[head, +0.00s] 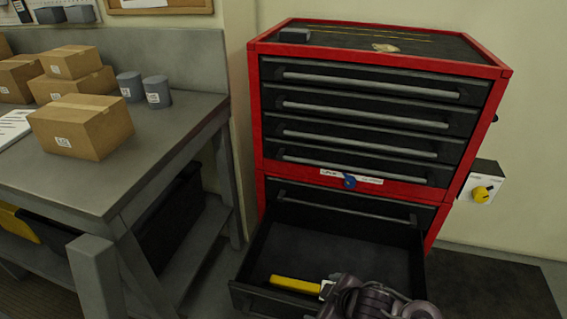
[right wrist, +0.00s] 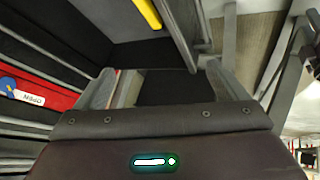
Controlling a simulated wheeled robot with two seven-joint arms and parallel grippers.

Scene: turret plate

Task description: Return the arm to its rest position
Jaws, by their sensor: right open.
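My right gripper (head: 330,291) is at the bottom of the head view, over the open bottom drawer (head: 250,299) of a red and black tool chest (head: 380,65). In the right wrist view its two fingers (right wrist: 160,72) stand wide apart with nothing between them. A yellow bar-shaped thing (head: 295,284) lies in the drawer, just left of the gripper. It also shows at the top of the right wrist view (right wrist: 147,13), apart from the fingers. My left gripper is out of view.
A grey workbench (head: 165,120) with cardboard boxes (head: 82,125) and grey cylinders (head: 157,92) stands left of the chest. A box with a yellow knob (head: 483,194) is on the wall at right. A dark mat (head: 490,285) lies on the floor there.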

